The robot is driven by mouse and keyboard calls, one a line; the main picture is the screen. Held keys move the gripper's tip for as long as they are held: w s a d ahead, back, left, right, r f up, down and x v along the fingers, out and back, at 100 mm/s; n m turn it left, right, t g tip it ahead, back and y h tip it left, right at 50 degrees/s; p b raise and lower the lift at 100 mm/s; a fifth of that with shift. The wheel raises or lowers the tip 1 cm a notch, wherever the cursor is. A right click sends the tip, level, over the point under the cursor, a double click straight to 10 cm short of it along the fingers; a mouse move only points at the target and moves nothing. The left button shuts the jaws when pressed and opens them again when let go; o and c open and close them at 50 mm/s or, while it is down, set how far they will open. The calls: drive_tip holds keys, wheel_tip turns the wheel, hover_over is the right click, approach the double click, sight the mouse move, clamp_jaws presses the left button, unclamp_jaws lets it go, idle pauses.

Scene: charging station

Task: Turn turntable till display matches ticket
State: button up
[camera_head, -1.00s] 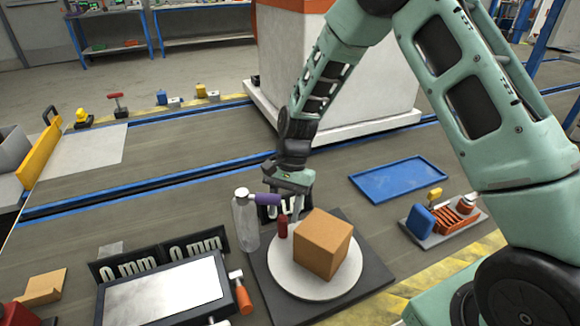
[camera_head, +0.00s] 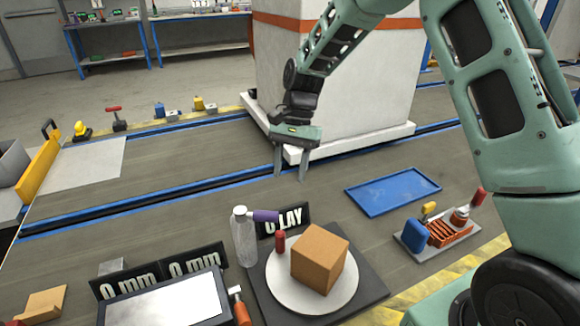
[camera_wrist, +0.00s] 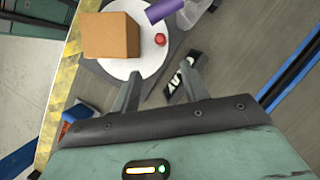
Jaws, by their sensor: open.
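The turntable is a white disc (camera_head: 283,296) on a dark square base (camera_head: 372,290). A brown box (camera_head: 320,258) and a red peg (camera_head: 280,242) stand on the disc. The disc (camera_wrist: 100,68), box (camera_wrist: 110,36) and peg (camera_wrist: 160,39) also show in the wrist view. My gripper (camera_head: 290,174) is open and empty, above and behind the turntable, clear of peg and box. I cannot make out a ticket.
A clear bottle (camera_head: 244,240) stands left of the disc, by the purple cylinder (camera_head: 265,216). Two black "0 mm" signs (camera_head: 196,262) and a grey-white panel (camera_head: 165,304) lie left.

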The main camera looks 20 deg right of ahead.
drive_tip(key=shift+c, duration=0.7)
drive_tip(key=shift+m, duration=0.6)
drive_tip(key=f, duration=0.1)
drive_tip(key=d+f, duration=0.2)
drive_tip(key=shift+w+d+f, duration=0.25)
drive_tip(key=shift+w+f, duration=0.05)
clamp_jaws()
drive_tip(key=m+t, duration=0.1)
approach(289, 243)
drive_tip(key=f, duration=0.1)
drive_tip(key=f+b, duration=0.1)
drive_tip(key=f, duration=0.1)
drive_tip(key=shift+w+d+f, duration=0.15)
drive_tip(key=shift+d+f, duration=0.05)
drive_tip(key=shift+d, duration=0.15)
drive_tip(key=a, duration=0.1)
drive_tip(key=s+a, duration=0.1)
drive_tip(key=shift+s+a, duration=0.3)
drive_tip(key=shift+a, duration=0.1)
drive_tip(key=shift+s+a, duration=0.25)
drive_tip(key=shift+a, duration=0.1)
